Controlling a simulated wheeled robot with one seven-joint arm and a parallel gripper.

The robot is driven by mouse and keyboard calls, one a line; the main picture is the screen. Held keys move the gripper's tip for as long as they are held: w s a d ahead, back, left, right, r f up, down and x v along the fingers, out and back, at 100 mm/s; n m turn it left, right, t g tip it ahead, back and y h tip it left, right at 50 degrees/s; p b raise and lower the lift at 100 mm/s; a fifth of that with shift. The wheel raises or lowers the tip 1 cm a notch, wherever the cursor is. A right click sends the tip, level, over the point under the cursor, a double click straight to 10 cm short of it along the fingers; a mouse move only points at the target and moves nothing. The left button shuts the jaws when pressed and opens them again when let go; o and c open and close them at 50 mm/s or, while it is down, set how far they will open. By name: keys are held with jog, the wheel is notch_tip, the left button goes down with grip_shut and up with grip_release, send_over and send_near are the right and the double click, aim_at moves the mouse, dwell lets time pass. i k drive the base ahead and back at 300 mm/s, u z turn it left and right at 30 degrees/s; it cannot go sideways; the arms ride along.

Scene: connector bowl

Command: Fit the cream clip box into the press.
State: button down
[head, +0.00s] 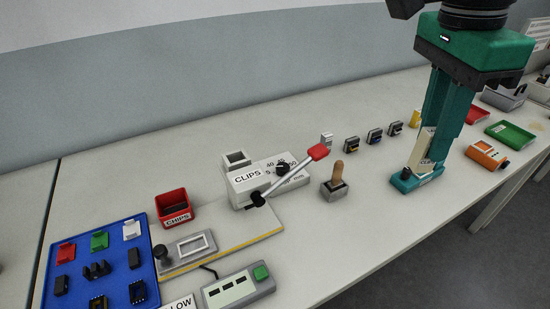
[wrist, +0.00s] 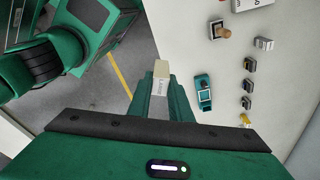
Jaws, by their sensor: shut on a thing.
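The cream clip box (head: 422,150) is between the fingers of my gripper (head: 431,152), which is shut on it. The wrist view also shows the clip box (wrist: 161,69) at the tips of my gripper (wrist: 162,82), with a label on its side. The box appears to be held above the table. The press (head: 270,180) is a white machine marked CLIPS, with a dial, a raised lever with a red handle (head: 318,152) and a square opening (head: 236,159) on top. It stands left of my gripper, apart from it.
A teal device (wrist: 203,92) lies on the table near my gripper. A wooden-handled stamp (head: 337,175) stands between press and gripper. Several small blocks (head: 374,136) line the back. A red CHIPS bin (head: 174,207), blue tray (head: 74,246) and control box (head: 237,287) are left.

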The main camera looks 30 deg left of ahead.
aim_at(233, 229)
jog(key=z, duration=0.8)
jog(key=k, duration=0.55)
jog(key=u, duration=1.7)
jog(key=i, duration=0.5)
jog(key=z, duration=0.05)
